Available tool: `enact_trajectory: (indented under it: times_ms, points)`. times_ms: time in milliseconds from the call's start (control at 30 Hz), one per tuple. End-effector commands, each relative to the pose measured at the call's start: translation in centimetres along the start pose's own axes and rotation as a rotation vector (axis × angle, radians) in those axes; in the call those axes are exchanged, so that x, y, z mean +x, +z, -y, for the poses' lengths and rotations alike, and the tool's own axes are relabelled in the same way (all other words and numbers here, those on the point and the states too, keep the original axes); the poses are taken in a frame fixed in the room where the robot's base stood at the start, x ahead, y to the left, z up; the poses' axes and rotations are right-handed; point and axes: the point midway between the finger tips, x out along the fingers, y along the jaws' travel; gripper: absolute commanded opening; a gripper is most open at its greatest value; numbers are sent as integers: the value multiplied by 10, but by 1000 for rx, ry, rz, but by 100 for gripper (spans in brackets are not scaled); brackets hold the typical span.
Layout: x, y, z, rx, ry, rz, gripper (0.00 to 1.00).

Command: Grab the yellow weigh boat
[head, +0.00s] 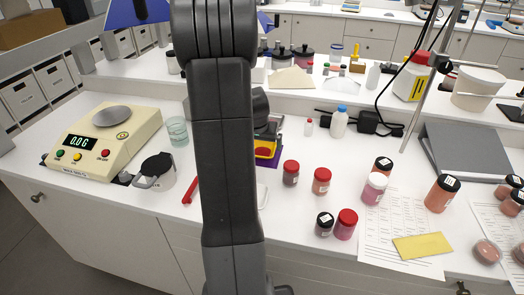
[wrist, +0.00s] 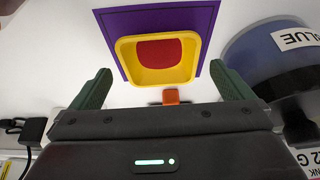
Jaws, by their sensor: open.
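The yellow weigh boat (wrist: 158,77) is a small square tray with rounded corners and red contents. It rests on a purple mat (wrist: 112,24) in the wrist view. My gripper (wrist: 160,69) is open, with one green finger on each side of the boat's near part and a gap on both sides. Nothing is held. In the head view the boat (head: 265,152) shows just right of my arm, which hides its left part and most of my gripper.
A blue-labelled jar (wrist: 270,55) stands close to the right finger. A small orange piece (wrist: 171,97) shows by the gripper's palm. In the head view, red-lidded jars (head: 291,173) stand right of the boat, and a scale (head: 105,135) stands left.

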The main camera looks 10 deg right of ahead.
Motion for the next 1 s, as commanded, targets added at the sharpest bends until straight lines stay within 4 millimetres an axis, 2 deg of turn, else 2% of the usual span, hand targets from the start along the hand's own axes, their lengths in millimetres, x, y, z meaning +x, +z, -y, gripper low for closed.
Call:
enact_trajectory:
  times_ms: [267, 567, 800, 1000]
  points:
    - [29, -3, 0, 0, 0, 2, 100]
    - [32, -3, 1, 0, -1, 0, 100]
    - [32, -3, 1, 0, -1, 0, 55]
    - [32, -3, 1, -1, -1, 0, 54]
